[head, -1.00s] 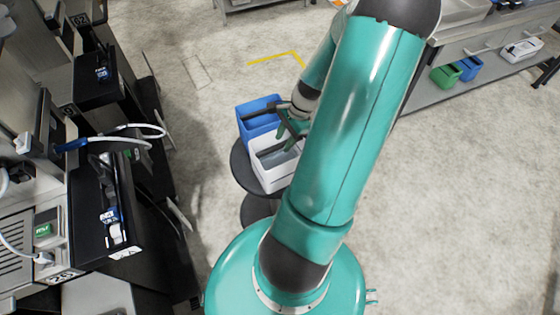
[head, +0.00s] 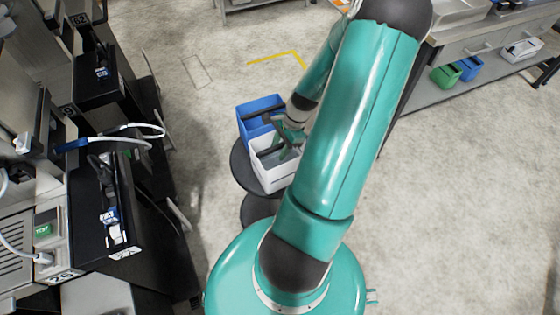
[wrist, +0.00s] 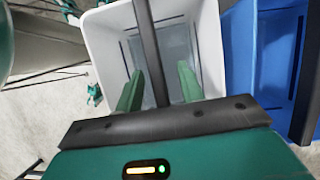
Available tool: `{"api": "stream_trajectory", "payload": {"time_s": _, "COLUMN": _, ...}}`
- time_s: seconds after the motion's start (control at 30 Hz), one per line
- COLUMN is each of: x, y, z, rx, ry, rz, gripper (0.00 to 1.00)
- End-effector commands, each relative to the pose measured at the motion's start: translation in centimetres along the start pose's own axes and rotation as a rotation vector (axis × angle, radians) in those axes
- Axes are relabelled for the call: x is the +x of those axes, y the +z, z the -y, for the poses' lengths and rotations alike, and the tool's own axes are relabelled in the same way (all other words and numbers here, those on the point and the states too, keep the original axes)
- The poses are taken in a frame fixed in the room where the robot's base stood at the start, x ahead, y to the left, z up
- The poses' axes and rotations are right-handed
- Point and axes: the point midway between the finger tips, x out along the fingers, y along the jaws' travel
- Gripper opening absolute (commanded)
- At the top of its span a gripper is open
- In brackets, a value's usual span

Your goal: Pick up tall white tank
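The tall white tank (head: 278,178) stands on a round dark stand in the head view. In the wrist view its white wall (wrist: 105,50) and open top are below my gripper, with a dark bar (wrist: 150,50) running across the opening. My gripper (head: 287,152) is low over the tank. In the wrist view its two green fingers (wrist: 158,84) are apart, one on each side of the bar, with gaps to it. Whether the fingertips are below the bar is hard to tell.
A blue tank (head: 256,122) stands right beside the white one; it also shows in the wrist view (wrist: 278,55). The round stand (head: 241,170) is small. Dispensers (head: 120,190) with hoses line the left. A workbench (head: 480,55) is at the upper right. Floor around is clear.

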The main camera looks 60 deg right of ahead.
Motion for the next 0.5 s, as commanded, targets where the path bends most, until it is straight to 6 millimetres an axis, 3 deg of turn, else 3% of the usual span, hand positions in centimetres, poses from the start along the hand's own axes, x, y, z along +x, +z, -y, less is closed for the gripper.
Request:
{"api": "stream_trajectory", "payload": {"time_s": 0.27, "x": 0.04, "y": -0.03, "z": 0.01, "rx": 0.0, "ry": 0.0, "rz": 0.0, "gripper": 0.38}}
{"api": "stream_trajectory", "payload": {"time_s": 0.47, "x": 0.04, "y": -0.03, "z": 0.01, "rx": 0.0, "ry": 0.0, "rz": 0.0, "gripper": 0.01}}
{"api": "stream_trajectory", "payload": {"time_s": 0.5, "x": 0.04, "y": -0.03, "z": 0.01, "rx": 0.0, "ry": -0.001, "rz": 0.0, "gripper": 0.0}}
